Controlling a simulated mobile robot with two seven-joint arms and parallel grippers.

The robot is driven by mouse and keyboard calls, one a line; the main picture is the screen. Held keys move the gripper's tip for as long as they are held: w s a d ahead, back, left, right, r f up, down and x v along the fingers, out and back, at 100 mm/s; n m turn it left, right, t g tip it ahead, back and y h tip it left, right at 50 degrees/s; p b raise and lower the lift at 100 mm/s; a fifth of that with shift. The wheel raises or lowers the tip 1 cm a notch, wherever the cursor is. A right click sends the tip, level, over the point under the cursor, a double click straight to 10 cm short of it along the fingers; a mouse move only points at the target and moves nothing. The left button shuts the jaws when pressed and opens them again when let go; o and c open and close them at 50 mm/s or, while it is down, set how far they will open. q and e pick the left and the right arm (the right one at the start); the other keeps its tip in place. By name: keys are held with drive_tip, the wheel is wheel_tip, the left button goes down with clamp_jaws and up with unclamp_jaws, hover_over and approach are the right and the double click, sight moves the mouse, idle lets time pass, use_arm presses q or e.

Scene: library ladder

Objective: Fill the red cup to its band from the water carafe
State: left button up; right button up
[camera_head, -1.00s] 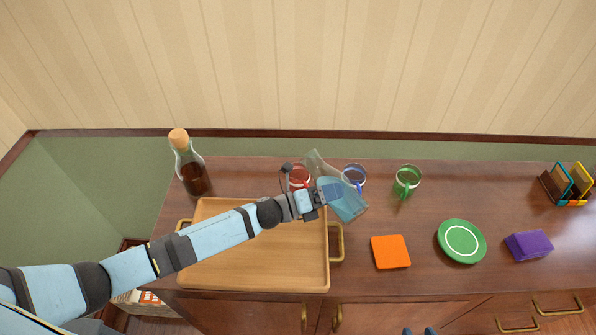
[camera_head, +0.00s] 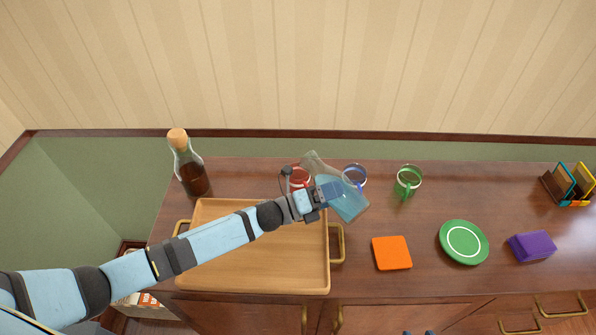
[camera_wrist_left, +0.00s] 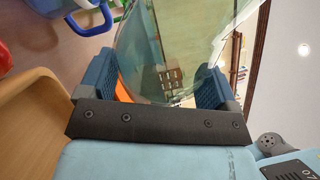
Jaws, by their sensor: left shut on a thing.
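My left gripper (camera_head: 328,194) is shut on the clear glass carafe (camera_head: 345,196), which holds pale blue water. The carafe is tilted, its mouth up and left beside the red cup (camera_head: 300,176). The red cup is partly hidden by my gripper and the carafe; its band and water level cannot be made out, nor can any stream. In the left wrist view the carafe's glass (camera_wrist_left: 175,45) fills the space between the two fingers (camera_wrist_left: 165,88). Small blue tips at the bottom edge of the head view may be my right gripper; its opening is unclear.
A blue cup (camera_head: 361,170) stands just behind the carafe, a green cup (camera_head: 408,180) farther right. A wooden tray (camera_head: 310,276) lies under my left arm. A corked bottle (camera_head: 190,172) stands at left. An orange square (camera_head: 391,253), green plate (camera_head: 463,261) and purple block (camera_head: 532,246) lie right.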

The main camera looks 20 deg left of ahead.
use_arm(q)
drive_tip(key=shift+w+a+r+n+t+b, duration=0.2)
drive_tip(key=shift+w+a+n+t+b, duration=0.15)
drive_tip(key=shift+n, duration=0.45)
idle(1.4)
drive_tip(key=shift+a+r+n+h, duration=0.1)
drive_tip(key=shift+r+n+h, duration=0.2)
drive_tip(key=shift+r+h, duration=0.1)
idle(1.6)
